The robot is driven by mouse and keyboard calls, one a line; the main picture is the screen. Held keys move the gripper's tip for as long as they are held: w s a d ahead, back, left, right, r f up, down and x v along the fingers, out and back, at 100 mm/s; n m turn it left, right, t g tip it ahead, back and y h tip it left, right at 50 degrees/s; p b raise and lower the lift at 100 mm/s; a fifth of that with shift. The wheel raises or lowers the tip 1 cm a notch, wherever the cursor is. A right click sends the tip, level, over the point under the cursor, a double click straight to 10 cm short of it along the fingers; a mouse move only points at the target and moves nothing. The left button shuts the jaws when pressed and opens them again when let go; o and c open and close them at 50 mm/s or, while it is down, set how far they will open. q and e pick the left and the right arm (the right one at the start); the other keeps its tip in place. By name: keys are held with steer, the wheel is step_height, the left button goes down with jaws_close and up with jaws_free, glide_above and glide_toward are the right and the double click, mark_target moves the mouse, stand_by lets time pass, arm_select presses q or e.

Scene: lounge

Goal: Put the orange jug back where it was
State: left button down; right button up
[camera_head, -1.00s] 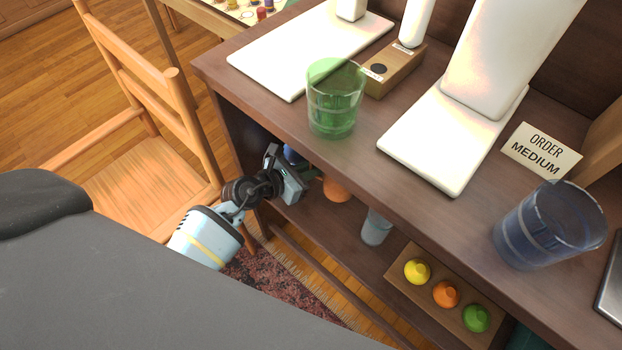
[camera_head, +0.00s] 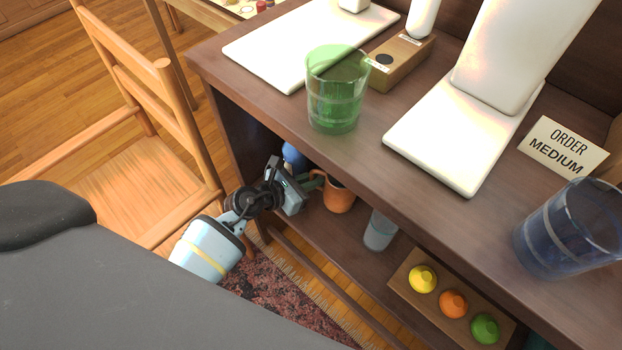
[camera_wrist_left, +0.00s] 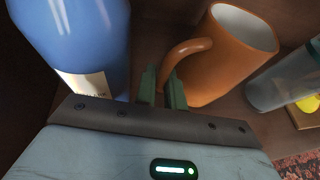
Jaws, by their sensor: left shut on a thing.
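The orange jug (camera_head: 338,196) is on or just above the lower shelf (camera_head: 335,232), under the counter's front edge; I cannot tell whether its base touches. It looks upright in the head view. My left gripper (camera_head: 314,183) reaches in from the left and is shut on its handle. In the left wrist view the jug (camera_wrist_left: 232,62) is right of the fingers (camera_wrist_left: 163,88), with its handle running down between them. A blue bottle (camera_wrist_left: 75,40) with a pale label stands close on the other side of the fingers. My right gripper is not in view.
A clear glass (camera_head: 380,231) and a wooden holder (camera_head: 404,290) with yellow, orange and green pieces stand to the right on the shelf. Above, the counter (camera_head: 290,112) carries a green glass (camera_head: 334,100), a blue glass (camera_head: 568,235) and an order sign (camera_head: 563,146). A wooden chair (camera_head: 135,170) is at left.

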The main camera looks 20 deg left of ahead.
arm_select(q)
steer(key=c, duration=1.8)
jaws_free()
steer(key=shift+o, duration=0.2)
steer(key=shift+s+r, duration=0.1)
steer(key=shift+r, duration=0.1)
steer(key=p+v, duration=0.3)
steer(key=v, duration=0.9)
steer(key=shift+f, duration=0.1)
